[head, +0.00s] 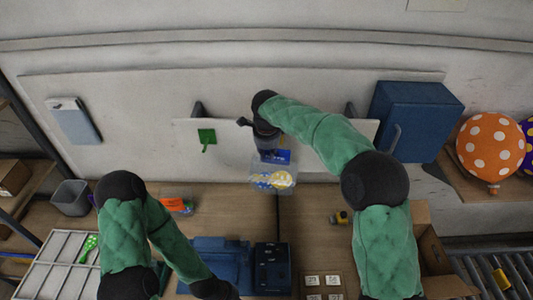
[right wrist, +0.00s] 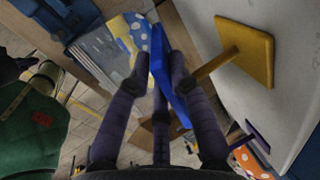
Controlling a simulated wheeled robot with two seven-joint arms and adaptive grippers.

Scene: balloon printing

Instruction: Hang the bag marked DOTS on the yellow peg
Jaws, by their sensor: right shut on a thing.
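My right gripper (head: 266,143) is shut on the blue header of a clear bag. The bag (head: 274,179) hangs below it, with yellow, white and blue contents; its marking is too small to read. In the right wrist view the blue header (right wrist: 160,70) is between the fingers (right wrist: 160,78). The yellow peg (right wrist: 252,50), with a square plate on the wall, is right beside the fingers there. Its rod runs behind a finger, so I cannot tell whether it touches the header. The yellow peg is hidden in the head view. My left gripper is out of view.
A green peg (head: 206,137) is on the wall to the left. A blue cabinet (head: 415,115) is on the wall at right, near an orange dotted balloon (head: 489,145).

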